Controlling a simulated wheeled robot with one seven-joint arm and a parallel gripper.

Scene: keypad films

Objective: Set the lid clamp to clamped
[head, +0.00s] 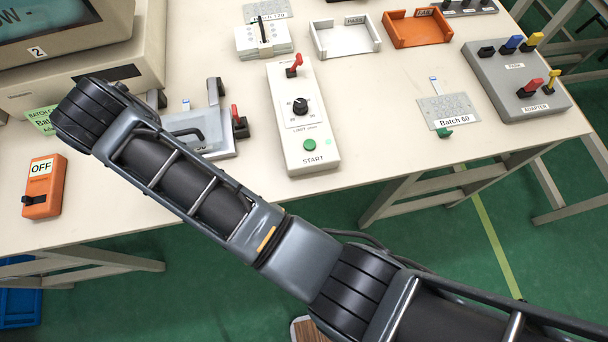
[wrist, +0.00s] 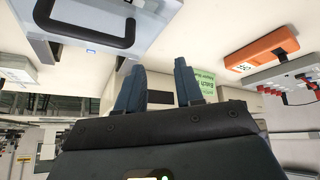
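The grey fixture (head: 215,148) with a flat lid and black bow handle (head: 190,135) stands on the bench, partly hidden behind my arm. At its right edge is a small clamp with a red lever (head: 235,115) on a black base; the lever points upward. In the wrist view the lid's underside-up image shows at top left with its black handle (wrist: 95,38); the red lever is not in that view. My gripper (wrist: 160,82) has its two blue fingers apart with nothing between them. It is left of the clamp, hidden behind my arm in the head view.
An orange OFF switch box (head: 43,188) and a green batch note (head: 41,120) lie at left. A START panel (head: 318,155) with a red lever and knob stands right of the fixture. A Batch 60 plate (head: 432,104) and a connector box (head: 500,75) are farther right.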

